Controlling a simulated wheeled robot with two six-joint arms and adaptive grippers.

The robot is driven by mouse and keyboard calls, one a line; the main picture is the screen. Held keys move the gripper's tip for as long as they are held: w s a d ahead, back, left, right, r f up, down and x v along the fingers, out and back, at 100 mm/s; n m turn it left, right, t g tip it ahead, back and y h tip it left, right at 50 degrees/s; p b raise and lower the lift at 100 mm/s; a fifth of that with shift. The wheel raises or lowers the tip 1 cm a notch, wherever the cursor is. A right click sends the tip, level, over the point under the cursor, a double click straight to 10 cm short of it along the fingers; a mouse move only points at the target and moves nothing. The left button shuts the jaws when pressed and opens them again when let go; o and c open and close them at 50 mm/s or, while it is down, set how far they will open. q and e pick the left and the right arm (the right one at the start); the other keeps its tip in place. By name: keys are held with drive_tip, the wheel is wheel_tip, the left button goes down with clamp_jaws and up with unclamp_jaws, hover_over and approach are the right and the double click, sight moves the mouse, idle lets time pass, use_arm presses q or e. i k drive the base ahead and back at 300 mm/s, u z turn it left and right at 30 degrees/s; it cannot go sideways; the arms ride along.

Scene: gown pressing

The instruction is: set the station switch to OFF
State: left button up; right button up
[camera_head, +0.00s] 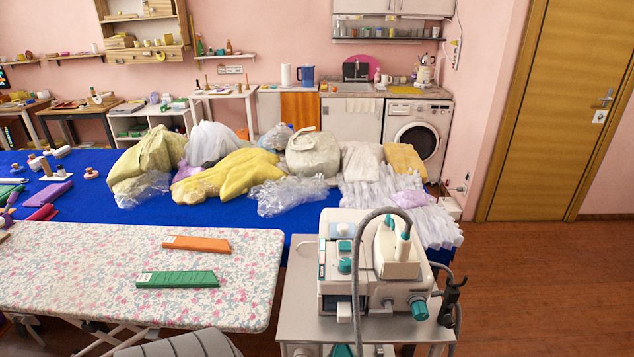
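A white station (340,270) with teal knobs stands on a grey metal cart (295,310) at the lower right of the head view. A dark panel and a small white block show low on its front. A teal knob (419,308) sticks out at its lower right. A white part with a teal button (402,250) sits on top, and a grey hose (356,270) arches over the front. I cannot tell which part is the station switch or how it is set. Neither of my grippers is in view.
A floral ironing board (90,260) lies left of the cart, with an orange block (197,244) and a green block (177,279) on it. Behind is a blue table (270,220) piled with bags and cloth. Wooden floor (540,290) is clear at right.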

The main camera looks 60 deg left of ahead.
sight(345, 246)
drive_tip(key=k, duration=0.55)
drive_tip(key=u, duration=1.5)
drive_tip(key=i, duration=0.45)
drive_tip(key=u, duration=0.05)
